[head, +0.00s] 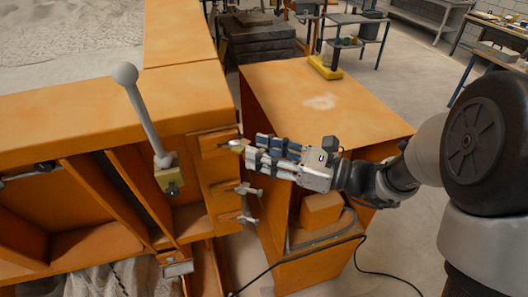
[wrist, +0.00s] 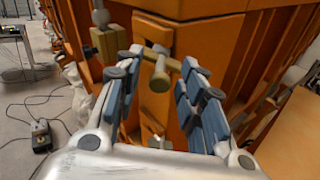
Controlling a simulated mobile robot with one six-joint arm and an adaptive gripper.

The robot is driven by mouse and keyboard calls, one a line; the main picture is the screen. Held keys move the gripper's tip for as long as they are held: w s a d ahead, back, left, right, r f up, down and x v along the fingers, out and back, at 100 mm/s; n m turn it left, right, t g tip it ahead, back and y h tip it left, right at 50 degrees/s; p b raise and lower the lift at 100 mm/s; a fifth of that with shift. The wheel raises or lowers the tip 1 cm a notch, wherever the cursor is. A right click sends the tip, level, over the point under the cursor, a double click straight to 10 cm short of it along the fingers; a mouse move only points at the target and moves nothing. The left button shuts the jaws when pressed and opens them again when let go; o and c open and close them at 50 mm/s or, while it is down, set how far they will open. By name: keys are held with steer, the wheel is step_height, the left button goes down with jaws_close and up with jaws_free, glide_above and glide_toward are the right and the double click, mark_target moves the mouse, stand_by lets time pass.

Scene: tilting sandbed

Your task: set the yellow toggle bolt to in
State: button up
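My gripper (head: 248,152) is at the orange side panel of the sandbed, by the uppermost of several small toggle bolts. In the wrist view my gripper (wrist: 161,60) is open, with blue-grey fingers on either side of a dull yellow toggle bolt (wrist: 159,79). The bolt has a crossbar and a round stem and sits between the fingers, with gaps showing beside it. In the head view this toggle bolt (head: 238,144) is partly hidden by the fingertips. I cannot tell how far in it sits.
Two grey toggle bolts (head: 248,190) sit below on the same panel. A lever with a grey ball knob (head: 126,74) rises to the left. An orange cabinet (head: 320,100) stands close under my arm. A black cable (head: 372,265) lies on the floor.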

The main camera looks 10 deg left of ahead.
steer(key=shift+c, duration=0.3)
jaws_close()
stand_by(0.6)
